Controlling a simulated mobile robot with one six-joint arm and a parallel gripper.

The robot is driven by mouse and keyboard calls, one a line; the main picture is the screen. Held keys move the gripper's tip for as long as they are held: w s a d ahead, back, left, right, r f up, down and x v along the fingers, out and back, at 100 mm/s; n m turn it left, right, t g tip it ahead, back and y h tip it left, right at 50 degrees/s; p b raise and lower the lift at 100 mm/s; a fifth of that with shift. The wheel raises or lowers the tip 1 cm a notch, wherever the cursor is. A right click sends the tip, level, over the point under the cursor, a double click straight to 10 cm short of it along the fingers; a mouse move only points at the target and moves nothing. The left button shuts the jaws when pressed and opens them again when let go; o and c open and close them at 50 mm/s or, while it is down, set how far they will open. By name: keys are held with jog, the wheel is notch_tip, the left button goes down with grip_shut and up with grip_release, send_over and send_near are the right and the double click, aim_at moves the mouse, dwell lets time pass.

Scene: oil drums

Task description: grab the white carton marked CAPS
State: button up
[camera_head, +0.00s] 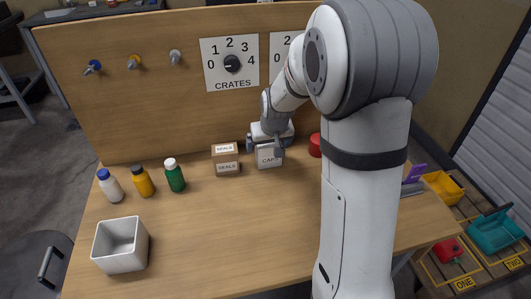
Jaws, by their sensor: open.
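The white carton marked CAPS (268,161) stands on the wooden table near the back panel. My gripper (266,146) is right above and around the top of the carton, with one finger at its left side and one over its front right. The gripper is open. The gripper body hides the carton's top, and I cannot tell whether the fingers touch it.
Brown SEALS boxes (226,168) stand stacked just left of the carton. A red round object (315,145) is to its right, partly behind my arm. White, yellow and green bottles (174,175) and an empty grey bin (121,245) stand further left. The table's front middle is clear.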

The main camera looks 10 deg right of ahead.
jog(key=shift+w+f, duration=0.25)
jog(key=shift+f, duration=0.35)
jog(key=shift+c, duration=0.4)
jog(key=c, duration=1.1)
